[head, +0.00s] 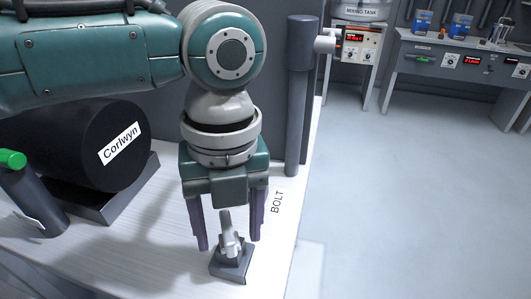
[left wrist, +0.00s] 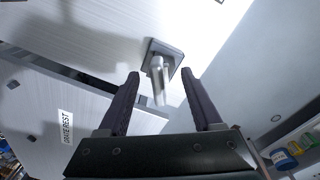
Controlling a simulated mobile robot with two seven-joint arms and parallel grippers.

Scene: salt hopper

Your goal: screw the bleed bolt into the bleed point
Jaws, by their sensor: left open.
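A light grey metal bolt (head: 227,236) stands in a small dark square holder (head: 232,265) near the front right of the white table, beside a "BOLT" label. My left gripper (head: 229,243) is above the holder, open, pointing down, with one purple finger on each side of the bolt. In the left wrist view the bolt (left wrist: 158,82) shows between the open fingertips (left wrist: 160,75), with gaps on both sides. Its holder (left wrist: 164,52) lies just beyond. I cannot pick out the bleed point for certain. My right gripper is not in view.
A black drum (head: 75,145) labelled "Corlwyn" lies on a grey cradle at left, beside a green-capped dark cylinder (head: 35,200). A dark upright post (head: 298,110) stands at the table's right edge. Benches with equipment (head: 465,60) are far right; the floor between is clear.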

